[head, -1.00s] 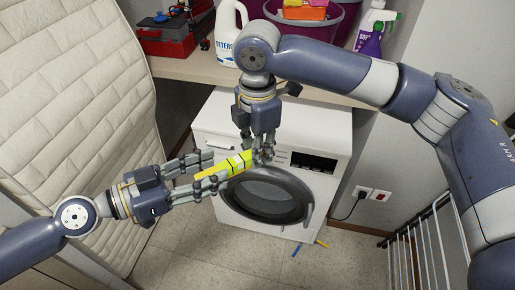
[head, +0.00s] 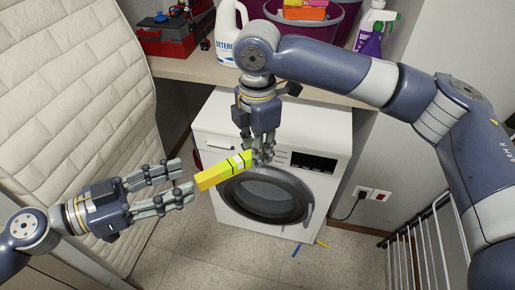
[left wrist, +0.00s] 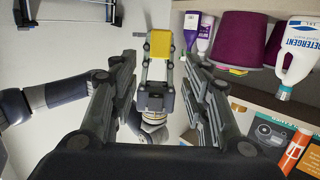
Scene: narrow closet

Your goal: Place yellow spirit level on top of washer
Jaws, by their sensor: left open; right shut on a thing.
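The yellow spirit level (head: 212,178) is held in front of the washer (head: 218,115), slanting down to the left. My right gripper (head: 260,158) is shut on its upper right end. My left gripper (head: 188,180) is open and empty, just left of the level's free end and apart from it. In the left wrist view the level (left wrist: 160,44) shows its yellow end beyond my open left fingers (left wrist: 160,75). The washer is white with a round dark door, and part of its top is hidden by my right arm.
A shelf (head: 190,70) above the washer holds a detergent bottle (head: 228,35), a red toolbox (head: 168,38), a purple tub (head: 340,20) and a spray bottle (head: 372,30). A quilted panel (head: 75,90) stands left; a white rack (head: 425,240) stands lower right.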

